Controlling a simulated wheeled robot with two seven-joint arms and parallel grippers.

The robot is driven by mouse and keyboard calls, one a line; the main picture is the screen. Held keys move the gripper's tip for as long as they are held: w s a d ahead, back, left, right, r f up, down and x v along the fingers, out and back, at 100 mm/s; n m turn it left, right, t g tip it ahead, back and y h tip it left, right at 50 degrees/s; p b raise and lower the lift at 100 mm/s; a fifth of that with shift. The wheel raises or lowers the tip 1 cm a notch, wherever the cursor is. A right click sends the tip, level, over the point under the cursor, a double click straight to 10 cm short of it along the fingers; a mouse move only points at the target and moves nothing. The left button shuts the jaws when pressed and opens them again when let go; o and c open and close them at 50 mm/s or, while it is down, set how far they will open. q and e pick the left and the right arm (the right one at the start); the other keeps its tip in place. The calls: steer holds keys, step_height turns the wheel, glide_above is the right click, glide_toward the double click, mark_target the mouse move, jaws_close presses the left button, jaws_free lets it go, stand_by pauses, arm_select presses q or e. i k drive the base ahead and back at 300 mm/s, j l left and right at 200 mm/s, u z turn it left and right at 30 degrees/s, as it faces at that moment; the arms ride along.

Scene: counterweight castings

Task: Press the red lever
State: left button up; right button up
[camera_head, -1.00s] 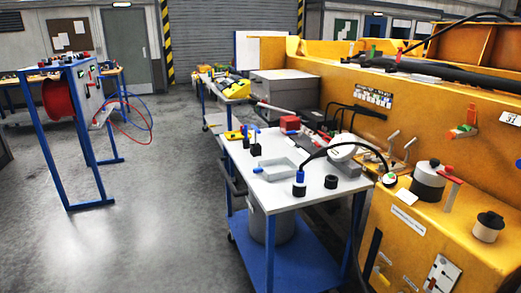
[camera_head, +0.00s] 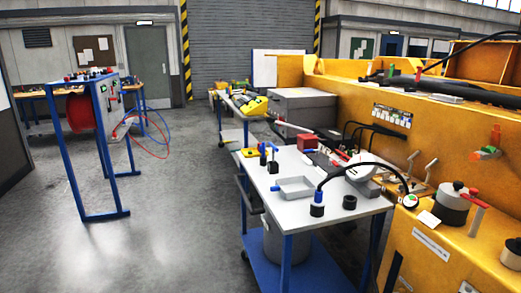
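A second fitting with a red and green part (camera_head: 488,146) is mounted on the machine's upright yellow face. I cannot tell for certain which of the red parts is the red lever of the task. Neither of my grippers shows in the head view, and nothing is seen touching these levers.
A blue-legged cart (camera_head: 320,217) with a grey tray (camera_head: 296,188) and black fittings stands in front of the machine. A hose (camera_head: 357,165) arches from the cart to the machine. A blue frame with a red reel (camera_head: 80,113) stands at the left. The grey floor (camera_head: 175,215) between is clear.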

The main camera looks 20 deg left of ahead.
mark_target(334, 164)
steer(key=i+l, duration=0.15)
steer(key=i, duration=0.5)
steer(key=i+l, duration=0.1)
steer(key=i, duration=0.5)
steer(key=i+l+u, duration=0.1)
steer(key=i, duration=0.55)
